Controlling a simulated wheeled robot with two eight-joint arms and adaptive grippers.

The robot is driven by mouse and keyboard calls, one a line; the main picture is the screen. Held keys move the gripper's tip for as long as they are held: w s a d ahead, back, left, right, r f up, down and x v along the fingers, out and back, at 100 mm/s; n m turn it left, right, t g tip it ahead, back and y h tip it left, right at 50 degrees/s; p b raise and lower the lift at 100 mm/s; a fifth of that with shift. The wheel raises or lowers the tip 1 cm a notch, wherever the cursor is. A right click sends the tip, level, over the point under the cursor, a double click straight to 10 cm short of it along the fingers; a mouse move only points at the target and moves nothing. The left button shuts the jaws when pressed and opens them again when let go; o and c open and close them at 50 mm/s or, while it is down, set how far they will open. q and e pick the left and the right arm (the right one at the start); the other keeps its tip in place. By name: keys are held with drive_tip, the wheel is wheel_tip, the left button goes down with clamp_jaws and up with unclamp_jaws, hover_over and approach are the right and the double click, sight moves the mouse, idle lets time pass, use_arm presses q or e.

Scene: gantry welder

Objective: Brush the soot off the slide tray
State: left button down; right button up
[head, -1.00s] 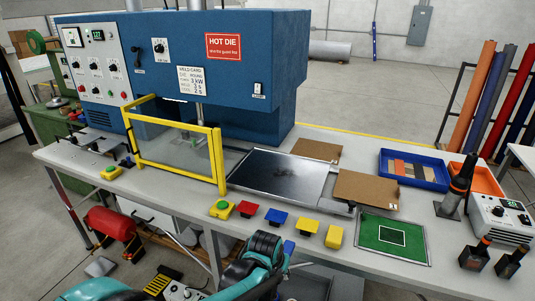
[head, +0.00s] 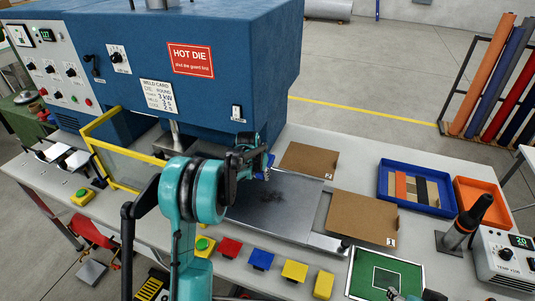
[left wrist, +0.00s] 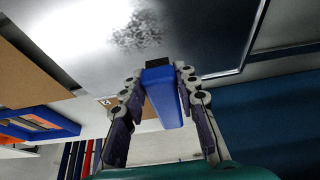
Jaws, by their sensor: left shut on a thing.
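The slide tray (head: 300,190) is a dark metal plate pulled out in front of the blue press. A dark speckled soot patch (head: 272,195) lies near its middle; it also shows in the left wrist view (left wrist: 130,38). My left gripper (head: 258,165) is over the back part of the tray, beyond the soot patch. In the left wrist view my gripper (left wrist: 163,85) is shut on a blue-handled brush (left wrist: 163,100) with a dark end pointing at the tray. I cannot tell whether that end touches the tray.
The blue press (head: 200,60) with a HOT DIE sign stands behind and left of the tray. A yellow-framed guard (head: 125,160) is at left. Cardboard sheets (head: 362,217), a blue bin (head: 415,207) and a green mat (head: 385,275) lie right. Coloured blocks (head: 261,260) line the front.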

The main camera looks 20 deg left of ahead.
use_arm(q)
drive_tip(key=shift+w+a+r, duration=0.15)
drive_tip(key=shift+w+a, duration=0.2)
drive_tip(key=shift+w, duration=0.3)
drive_tip(key=shift+s+f+b, duration=0.15)
drive_tip(key=shift+f+b, duration=0.2)
drive_tip(key=shift+f, duration=0.2)
wheel_tip(320, 180, down, 4)
drive_tip(key=shift+r+b, duration=0.2)
drive_tip(key=shift+b, duration=0.75)
drive_tip(key=shift+d, duration=0.1)
